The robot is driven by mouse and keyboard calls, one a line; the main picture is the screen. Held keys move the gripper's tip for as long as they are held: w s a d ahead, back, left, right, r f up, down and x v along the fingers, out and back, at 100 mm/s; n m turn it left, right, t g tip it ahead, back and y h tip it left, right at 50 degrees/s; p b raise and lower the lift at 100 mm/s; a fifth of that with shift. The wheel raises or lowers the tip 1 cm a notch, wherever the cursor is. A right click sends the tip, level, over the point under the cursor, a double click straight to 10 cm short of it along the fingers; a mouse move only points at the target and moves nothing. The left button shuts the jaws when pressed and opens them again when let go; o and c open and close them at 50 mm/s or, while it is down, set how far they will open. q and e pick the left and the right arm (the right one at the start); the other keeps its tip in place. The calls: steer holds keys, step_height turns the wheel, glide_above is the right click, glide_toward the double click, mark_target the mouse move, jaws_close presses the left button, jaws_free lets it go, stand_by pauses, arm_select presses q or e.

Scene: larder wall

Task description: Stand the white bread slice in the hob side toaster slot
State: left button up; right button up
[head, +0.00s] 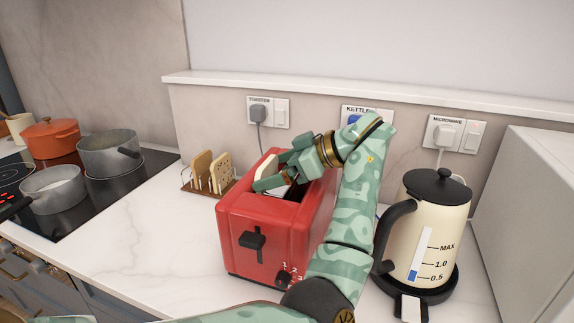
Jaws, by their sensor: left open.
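The red toaster (238,222) stands on the white worktop with its slots facing up. A pale bread slice (265,169) stands upright at the hob side of the toaster top, with its upper part showing above the rim. Its lower part is hidden, so how deep it sits cannot be seen. My left gripper (277,172) is over the toaster top, close beside the slice, with its fingers open. Whether a finger touches the slice cannot be told. The hand covers much of the far slot area. My right gripper is not in view.
A wooden rack (212,186) with several slices stands left of the toaster. The hob (100,207) with pots is further left. A cream kettle (424,240) stands to the right. A grey plug (257,113) and its cord are behind the toaster. The worktop front left is clear.

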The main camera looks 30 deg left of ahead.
arm_select(q)
steer(key=p+v, duration=0.1)
steer(key=v, duration=0.5)
steer(key=shift+d+r, duration=0.2)
steer(key=shift+d, duration=0.1)
stand_by(0.8)
